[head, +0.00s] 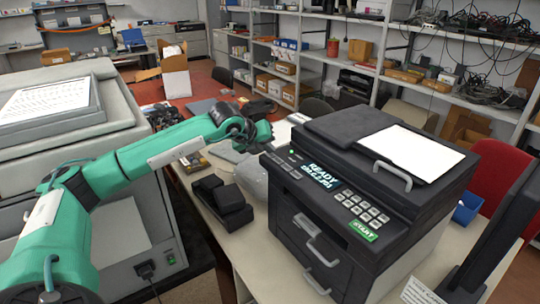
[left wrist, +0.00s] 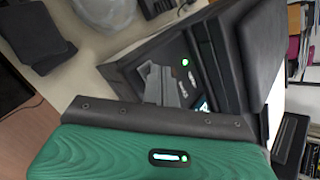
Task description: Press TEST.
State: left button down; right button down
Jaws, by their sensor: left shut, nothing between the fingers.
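A dark grey printer (head: 330,256) stands on the table. Its front panel has a lit display (head: 322,178) reading READY, with a second line I cannot read for certain. A small green light (head: 291,152) glows above several buttons at the panel's left end. A keypad (head: 362,208) and a green START button (head: 362,231) sit to the right. I cannot make out which button is TEST. My left gripper (head: 265,132) is shut and empty, just behind and left of the panel's left end. In the left wrist view its fingers (left wrist: 166,84) show against the panel. My right gripper is not in view.
A white sheet (head: 412,152) lies on the printer's lid beside a handle. Black boxes (head: 222,203) and a pale rounded object (head: 252,175) stand left of the printer. A big grey machine (head: 88,110) is at the left. A dark upright screen (head: 500,235) stands at the right.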

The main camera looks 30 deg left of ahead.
aim_at(268, 155)
pick_arm(q)
jog(key=shift+f, duration=0.15)
dwell(0.5)
jog(key=shift+r, duration=0.8)
jog(key=shift+r, duration=0.1)
jog(key=shift+r+p, duration=0.95)
jog(key=shift+r, duration=1.5)
jog(key=shift+f, duration=0.1)
